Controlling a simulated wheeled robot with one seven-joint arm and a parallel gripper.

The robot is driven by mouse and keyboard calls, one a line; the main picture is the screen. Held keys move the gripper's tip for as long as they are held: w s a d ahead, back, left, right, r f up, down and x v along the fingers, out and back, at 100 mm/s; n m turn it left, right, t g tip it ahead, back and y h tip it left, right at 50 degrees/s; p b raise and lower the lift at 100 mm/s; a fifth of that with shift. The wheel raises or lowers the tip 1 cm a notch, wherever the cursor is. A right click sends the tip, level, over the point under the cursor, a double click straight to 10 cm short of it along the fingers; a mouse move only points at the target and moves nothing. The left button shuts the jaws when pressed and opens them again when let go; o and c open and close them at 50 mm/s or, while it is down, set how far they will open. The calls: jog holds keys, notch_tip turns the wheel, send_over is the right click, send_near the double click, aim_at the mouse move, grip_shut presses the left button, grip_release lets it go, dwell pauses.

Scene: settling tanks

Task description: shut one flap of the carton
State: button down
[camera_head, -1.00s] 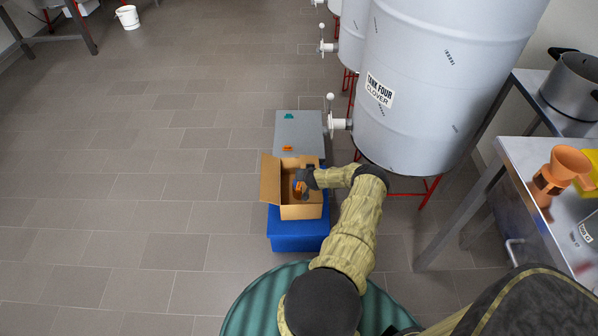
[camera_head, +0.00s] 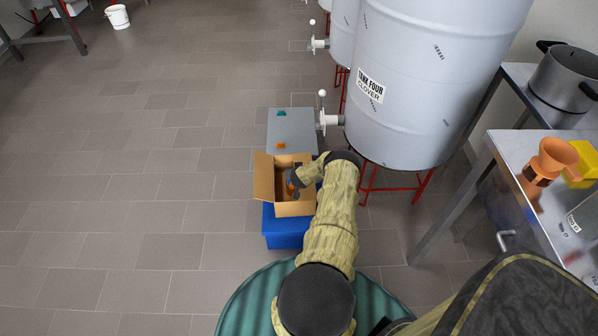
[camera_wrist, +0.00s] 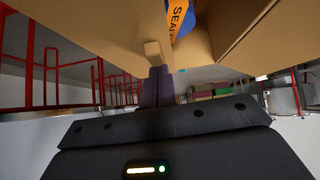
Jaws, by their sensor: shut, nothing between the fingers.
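The open carton (camera_head: 294,209) of brown cardboard sits on a blue crate (camera_head: 285,238). One flap (camera_head: 263,178) stands up and leans outward on its left side. My gripper (camera_head: 291,188) is shut and empty, over the carton's opening, reaching in from the right; the wrist partly hides the right side. In the wrist view my closed fingertips (camera_wrist: 158,84) are close to tan cardboard (camera_wrist: 90,22); whether they touch it I cannot tell. An orange strip lettered "SEAL" (camera_wrist: 179,18) shows beside a blue surface there.
A grey box (camera_head: 290,128) with a green and an orange patch is behind the carton. The tank marked TANK FOUR (camera_head: 415,80) stands to the right, its valve (camera_head: 328,121) jutting toward the carton. A metal table (camera_head: 530,165) is at the right. Floor to the left is clear.

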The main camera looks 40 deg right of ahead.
jog(key=shift+r, duration=0.1)
jog(key=shift+r+p, duration=0.6)
jog(key=shift+r, duration=0.1)
notch_tip(320, 180, up, 5)
jog(key=p, duration=0.3)
jog(key=shift+f+p, duration=0.15)
jog(key=shift+p, duration=0.15)
jog(key=shift+s+a, duration=0.2)
jog(key=shift+a, duration=0.05)
jog(key=p+v, duration=0.1)
jog(key=v, duration=0.8)
jog(key=shift+s, duration=0.15)
